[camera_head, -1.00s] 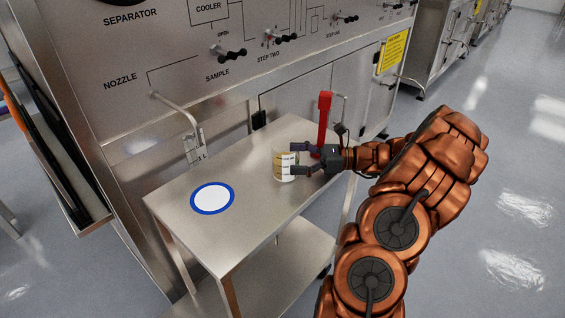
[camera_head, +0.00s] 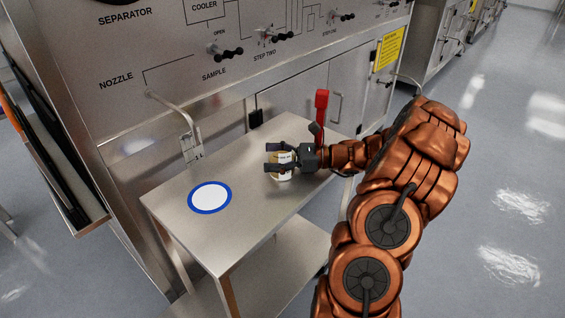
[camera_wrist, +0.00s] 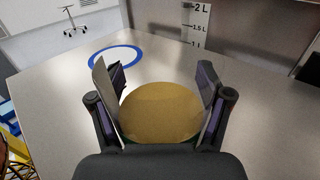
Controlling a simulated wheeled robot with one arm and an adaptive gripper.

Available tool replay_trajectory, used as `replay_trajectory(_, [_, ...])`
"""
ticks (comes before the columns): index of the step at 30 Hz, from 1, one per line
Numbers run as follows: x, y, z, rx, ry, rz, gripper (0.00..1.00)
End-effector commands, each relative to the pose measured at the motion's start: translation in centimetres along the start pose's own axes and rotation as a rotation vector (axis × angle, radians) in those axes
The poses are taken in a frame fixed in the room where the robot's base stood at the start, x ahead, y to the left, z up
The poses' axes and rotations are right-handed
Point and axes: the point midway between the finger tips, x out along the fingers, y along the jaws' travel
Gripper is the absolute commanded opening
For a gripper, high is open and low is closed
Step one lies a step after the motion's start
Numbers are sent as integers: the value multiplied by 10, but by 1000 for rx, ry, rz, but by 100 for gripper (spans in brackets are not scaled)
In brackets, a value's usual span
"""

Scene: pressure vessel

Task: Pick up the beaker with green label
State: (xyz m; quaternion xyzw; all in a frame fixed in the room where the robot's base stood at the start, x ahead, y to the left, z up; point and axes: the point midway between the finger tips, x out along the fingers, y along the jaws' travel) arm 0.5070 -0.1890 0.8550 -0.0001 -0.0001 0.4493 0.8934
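A small beaker (camera_head: 285,173) with a pale label and yellow-gold contents stands on the steel table. Its label shows no clear green in the head view. In the wrist view its round gold-brown top (camera_wrist: 160,112) fills the space between my fingers, with a thin dark green edge near the palm. My gripper (camera_head: 272,158) reaches in from the right with one finger on each side of the beaker. In the wrist view my gripper (camera_wrist: 158,85) has its fingers apart, close to the beaker's sides. I cannot tell whether they touch it.
A white disc with a blue ring (camera_head: 210,197) lies on the table (camera_head: 238,230) to the left. A marked scale (camera_wrist: 195,22) stands at the back, below the nozzle (camera_head: 170,105). A red upright handle (camera_head: 321,105) is behind my gripper. The table's front is clear.

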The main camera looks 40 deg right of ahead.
Motion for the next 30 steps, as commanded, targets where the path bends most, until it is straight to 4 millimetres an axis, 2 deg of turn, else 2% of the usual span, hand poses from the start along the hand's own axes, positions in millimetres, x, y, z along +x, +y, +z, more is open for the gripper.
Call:
replay_trajectory(1, [0, 0, 0, 0, 0, 0, 66])
replay_trajectory(9, [0, 0, 0, 0, 0, 0, 38])
replay_trajectory(19, [0, 0, 4, -1, 0, 1, 38])
replay_trajectory(28, [0, 0, 37, -6, -1, 0, 37])
replay_trajectory(30, [-12, 4, 37, -1, -1, -4, 37])
